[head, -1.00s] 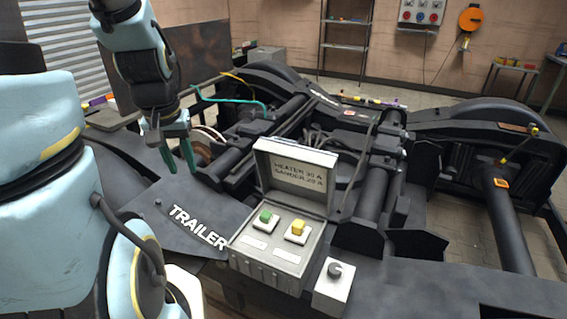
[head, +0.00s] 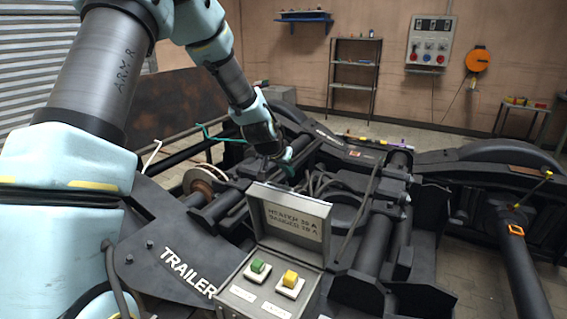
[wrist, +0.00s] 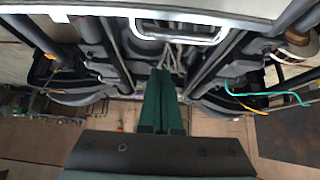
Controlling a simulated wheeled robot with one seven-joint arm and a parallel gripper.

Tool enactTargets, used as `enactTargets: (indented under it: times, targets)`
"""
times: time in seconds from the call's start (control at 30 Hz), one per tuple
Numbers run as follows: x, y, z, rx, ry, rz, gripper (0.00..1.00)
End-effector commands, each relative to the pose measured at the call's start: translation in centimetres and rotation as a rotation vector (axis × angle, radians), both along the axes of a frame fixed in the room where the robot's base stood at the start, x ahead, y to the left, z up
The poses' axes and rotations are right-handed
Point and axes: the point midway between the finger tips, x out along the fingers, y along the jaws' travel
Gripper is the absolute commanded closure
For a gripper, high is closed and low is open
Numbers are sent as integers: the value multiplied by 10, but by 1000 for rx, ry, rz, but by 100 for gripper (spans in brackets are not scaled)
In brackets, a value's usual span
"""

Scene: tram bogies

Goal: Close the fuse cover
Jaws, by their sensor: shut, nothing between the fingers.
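The fuse box (head: 238,296) stands on the bogie frame with its grey cover (head: 290,222) open, tilted up at the back edge. The cover's inner face carries a label about heater and sander fuses. Inside sit a green fuse (head: 258,266) and a yellow fuse (head: 290,279). My gripper (head: 287,160) is behind the raised cover in the head view, apart from it. In the wrist view its green fingers (wrist: 164,75) are together and empty. A pale panel edge with a metal handle (wrist: 180,38) shows at the top of the wrist view, probably the cover.
Black bogie beams and tubes (head: 372,225) lie right of and behind the box. A teal hose (head: 222,136) rises at the back left. A plate marked TRAILER (head: 188,272) lies left of the box. Shelves (head: 352,80) stand by the far wall.

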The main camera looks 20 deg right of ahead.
Motion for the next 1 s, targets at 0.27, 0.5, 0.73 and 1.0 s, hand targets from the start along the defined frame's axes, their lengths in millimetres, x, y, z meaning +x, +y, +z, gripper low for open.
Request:
enactTargets:
  times: [0.27,0.5,0.73,1.0]
  targets:
    - [8,-8,-24,2,3,3,100]
    - [-8,13,-25,1,2,3,100]
    - [-12,16,-26,0,0,1,100]
    - [-11,15,-26,-1,-1,1,100]
